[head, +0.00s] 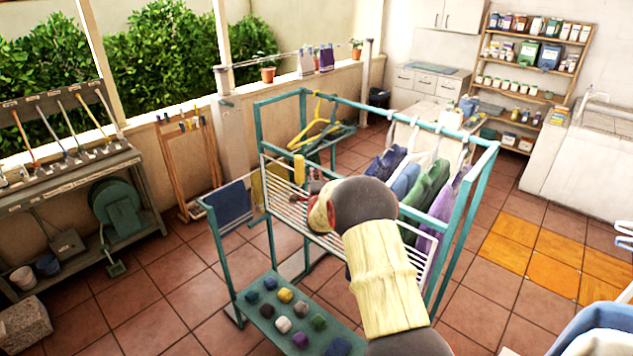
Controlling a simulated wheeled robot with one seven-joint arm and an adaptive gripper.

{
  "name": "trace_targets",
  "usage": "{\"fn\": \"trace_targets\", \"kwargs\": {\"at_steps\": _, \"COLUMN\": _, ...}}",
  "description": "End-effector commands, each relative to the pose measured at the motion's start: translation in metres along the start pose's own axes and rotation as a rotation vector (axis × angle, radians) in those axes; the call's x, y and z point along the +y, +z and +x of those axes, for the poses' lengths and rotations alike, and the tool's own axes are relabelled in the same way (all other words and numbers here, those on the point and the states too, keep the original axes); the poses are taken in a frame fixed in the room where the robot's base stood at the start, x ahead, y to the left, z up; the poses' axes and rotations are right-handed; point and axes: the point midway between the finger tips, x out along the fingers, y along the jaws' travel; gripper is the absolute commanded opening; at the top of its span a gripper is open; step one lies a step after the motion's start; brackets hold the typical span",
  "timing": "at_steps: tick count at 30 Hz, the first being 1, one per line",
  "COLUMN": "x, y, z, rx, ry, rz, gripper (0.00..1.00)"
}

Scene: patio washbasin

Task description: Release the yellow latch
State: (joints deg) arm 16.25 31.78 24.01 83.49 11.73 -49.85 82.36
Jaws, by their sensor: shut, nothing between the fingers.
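A yellow upright piece (299,168), which looks like the latch, stands at the upper left part of the white slatted panel (276,196) on the teal rack. My arm reaches in from the bottom of the head view, across the panel. My gripper (314,182) is small and partly hidden behind my own wrist. It is shut with nothing held, just right of the yellow latch in the picture. I cannot tell whether it touches the latch.
Shirts (430,185) hang from the teal rack (260,150) on the right, with yellow hangers (318,128) further back. A low teal shelf (255,325) holds several coloured lumps. A tool bench (75,175) stands left.

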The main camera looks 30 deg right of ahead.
Motion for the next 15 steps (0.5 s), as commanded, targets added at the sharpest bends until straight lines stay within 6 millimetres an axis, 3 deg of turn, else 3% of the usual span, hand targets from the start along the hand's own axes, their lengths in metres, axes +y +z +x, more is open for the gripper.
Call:
{"fn": "trace_targets", "kwargs": {"at_steps": 1, "x": 0.0, "y": 0.01, "z": 0.005, "rx": -0.005, "ry": 0.0, "rz": 0.0, "gripper": 0.0}}
{"fn": "trace_targets", "kwargs": {"at_steps": 6, "x": -0.001, "y": 0.022, "z": 0.018, "rx": -0.003, "ry": -0.001, "rz": 0.0, "gripper": 0.0}}
{"fn": "trace_targets", "kwargs": {"at_steps": 15, "x": 0.0, "y": 0.028, "z": 0.023, "rx": -0.003, "ry": 0.0, "rz": 0.0, "gripper": 0.0}}
